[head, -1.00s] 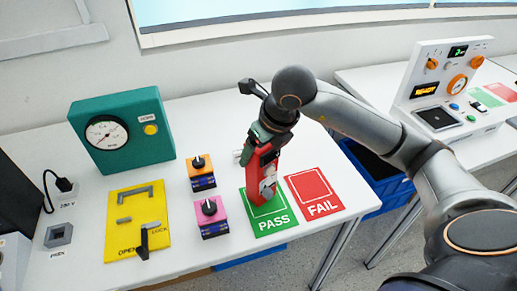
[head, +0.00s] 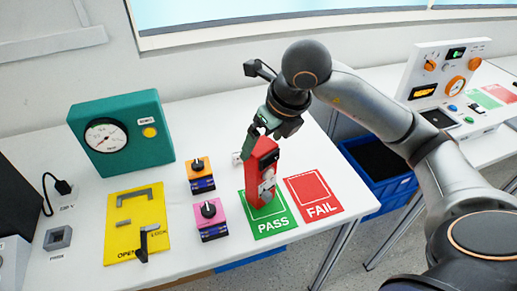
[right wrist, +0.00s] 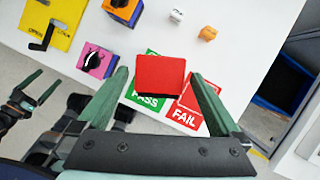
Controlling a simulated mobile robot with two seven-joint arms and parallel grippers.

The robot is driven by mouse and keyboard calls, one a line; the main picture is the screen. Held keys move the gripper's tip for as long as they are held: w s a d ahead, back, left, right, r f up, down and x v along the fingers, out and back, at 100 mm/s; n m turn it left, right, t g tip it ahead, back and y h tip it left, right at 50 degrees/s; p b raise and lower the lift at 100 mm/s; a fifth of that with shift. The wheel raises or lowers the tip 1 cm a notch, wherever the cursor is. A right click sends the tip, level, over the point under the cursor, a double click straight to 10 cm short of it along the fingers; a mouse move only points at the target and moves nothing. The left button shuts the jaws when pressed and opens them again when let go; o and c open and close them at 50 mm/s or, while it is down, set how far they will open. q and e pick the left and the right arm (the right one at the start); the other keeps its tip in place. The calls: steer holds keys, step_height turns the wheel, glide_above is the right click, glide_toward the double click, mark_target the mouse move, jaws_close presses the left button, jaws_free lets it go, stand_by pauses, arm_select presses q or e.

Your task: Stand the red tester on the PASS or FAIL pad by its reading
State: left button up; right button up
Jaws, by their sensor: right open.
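The red tester (head: 262,160) stands upright on the back part of the green PASS pad (head: 273,222). Its grey dial side faces front-right, and I cannot read it. The red FAIL pad (head: 318,207) lies just right of it, bare. My right gripper (head: 271,128) is open above the tester's top. In the right wrist view the tester's red top (right wrist: 160,75) lies between the spread green fingers, apart from both.
An orange switch block (head: 201,183) and a pink one (head: 211,227) stand left of the pads. Further left are a yellow lever plate (head: 125,205) and a teal gauge box (head: 150,100). A blue crate (head: 385,190) is beyond the table's right edge.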

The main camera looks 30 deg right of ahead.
steer(key=v, duration=0.5)
steer(key=shift+r, duration=0.15)
arm_select(q)
steer(key=shift+s+a+f, duration=0.15)
steer(key=shift+s+a, duration=0.2)
arm_select(e)
steer(key=shift+v, duration=0.75)
arm_select(q)
steer(key=shift+d, duration=0.1)
arm_select(e)
steer(key=shift+s, duration=0.1)
